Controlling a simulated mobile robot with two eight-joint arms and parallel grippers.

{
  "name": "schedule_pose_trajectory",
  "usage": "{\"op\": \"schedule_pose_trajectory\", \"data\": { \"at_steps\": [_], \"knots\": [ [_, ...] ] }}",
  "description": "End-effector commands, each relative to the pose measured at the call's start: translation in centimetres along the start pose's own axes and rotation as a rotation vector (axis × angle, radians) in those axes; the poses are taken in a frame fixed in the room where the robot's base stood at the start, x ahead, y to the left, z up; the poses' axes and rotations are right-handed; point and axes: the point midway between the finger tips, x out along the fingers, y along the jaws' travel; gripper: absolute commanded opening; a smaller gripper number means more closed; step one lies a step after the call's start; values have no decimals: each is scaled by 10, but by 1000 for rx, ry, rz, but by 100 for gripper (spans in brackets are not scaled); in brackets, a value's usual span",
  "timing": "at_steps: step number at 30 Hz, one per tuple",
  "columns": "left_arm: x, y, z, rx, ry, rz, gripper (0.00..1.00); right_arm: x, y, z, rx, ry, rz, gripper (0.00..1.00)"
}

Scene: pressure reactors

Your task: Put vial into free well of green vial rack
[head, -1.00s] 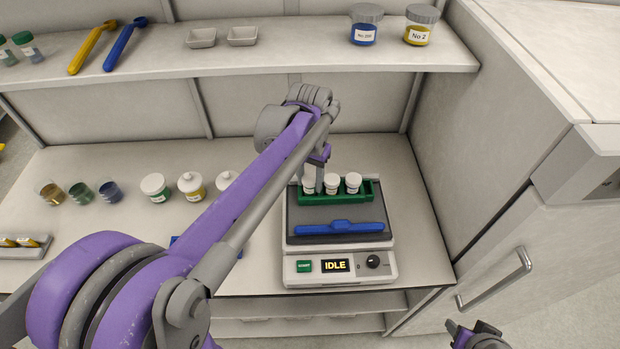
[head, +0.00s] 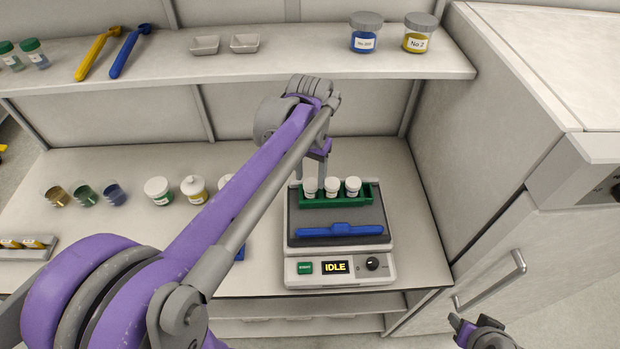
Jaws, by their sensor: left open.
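The green vial rack (head: 367,192) sits at the back of a grey device's top plate. Several white-capped vials stand in it: a left vial (head: 310,187), a middle vial (head: 331,187) and a right vial (head: 353,186). My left gripper (head: 312,172) is open, pointing down just above and behind the left and middle vials. Its fingers are clear of the caps as far as I can see. Any free well is too small to make out. My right gripper (head: 463,325) shows only partly at the lower right, far from the rack.
The device (head: 340,268) displays IDLE, and a blue tool (head: 340,230) lies on its plate. Jars and small beakers (head: 83,194) stand on the bench at left, partly behind my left arm. A shelf (head: 290,62) runs above, and a cabinet (head: 500,130) bounds the right.

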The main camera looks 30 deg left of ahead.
Motion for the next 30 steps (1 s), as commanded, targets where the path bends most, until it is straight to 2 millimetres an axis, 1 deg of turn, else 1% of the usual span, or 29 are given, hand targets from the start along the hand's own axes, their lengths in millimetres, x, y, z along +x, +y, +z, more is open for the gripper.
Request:
{"op": "schedule_pose_trajectory", "data": {
  "at_steps": [1,3,6,8,9,12,18,30],
  "knots": [
    [-23,0,-4,0,11,0,57,-11,0,-17,0,19,0,50],
    [-39,0,-5,0,13,0,57,-17,0,-29,0,32,0,50],
    [-58,0,-4,0,10,0,57,-22,0,-39,0,45,0,50],
    [-66,0,-3,0,9,0,57,-23,0,-42,0,48,0,50],
    [-69,0,-2,0,5,0,57,-22,0,-38,0,44,0,50],
    [-78,0,-1,0,2,0,57,-21,0,-36,0,41,0,50],
    [-85,0,0,0,1,0,57,-20,0,-35,0,40,0,50],
    [-86,0,0,0,2,0,57,-20,0,-36,0,40,0,50]
  ]
}}
